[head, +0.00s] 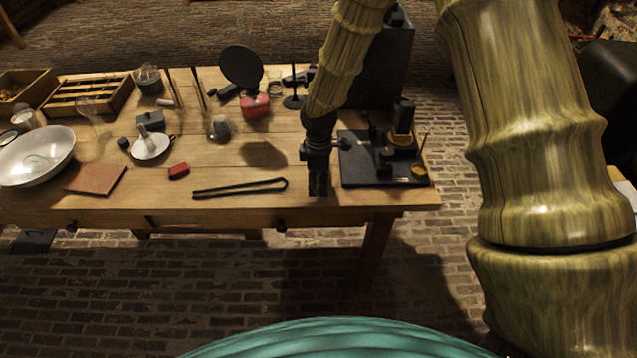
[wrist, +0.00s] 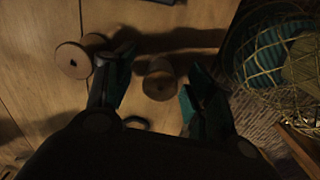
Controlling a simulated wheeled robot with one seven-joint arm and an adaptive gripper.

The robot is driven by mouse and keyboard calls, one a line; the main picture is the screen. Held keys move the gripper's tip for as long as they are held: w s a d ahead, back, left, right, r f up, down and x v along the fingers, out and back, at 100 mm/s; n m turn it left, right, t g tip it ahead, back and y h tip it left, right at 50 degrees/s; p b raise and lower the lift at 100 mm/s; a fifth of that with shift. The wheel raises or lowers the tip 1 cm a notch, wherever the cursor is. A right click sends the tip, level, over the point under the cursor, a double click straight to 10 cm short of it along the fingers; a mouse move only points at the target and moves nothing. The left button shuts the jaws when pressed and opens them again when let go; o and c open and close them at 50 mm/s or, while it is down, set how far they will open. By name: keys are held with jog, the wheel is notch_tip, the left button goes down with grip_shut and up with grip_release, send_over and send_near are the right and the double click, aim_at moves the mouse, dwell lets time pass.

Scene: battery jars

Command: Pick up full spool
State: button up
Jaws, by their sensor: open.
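My gripper (head: 318,182) points down over the front right part of the wooden table, left of a black board. In the wrist view my gripper (wrist: 156,88) is open, with one finger on each side of a brown spool (wrist: 160,84). That spool lies between and beyond the fingertips, and no grip on it shows. A second spool (wrist: 73,60) with a round, pale brown end lies left of the left finger, partly close behind it. The dim light does not show which spool is full. I cannot make out either spool in the head view.
Black tongs (head: 240,188) lie left of my gripper. The black board (head: 385,178) with an instrument stands close on its right. A red block (head: 179,171), a white funnel dish (head: 151,147) and a large bowl (head: 38,155) are farther left. The table's front edge is near.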

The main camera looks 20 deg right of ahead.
jog(key=c, duration=1)
jog(key=shift+r, duration=0.1)
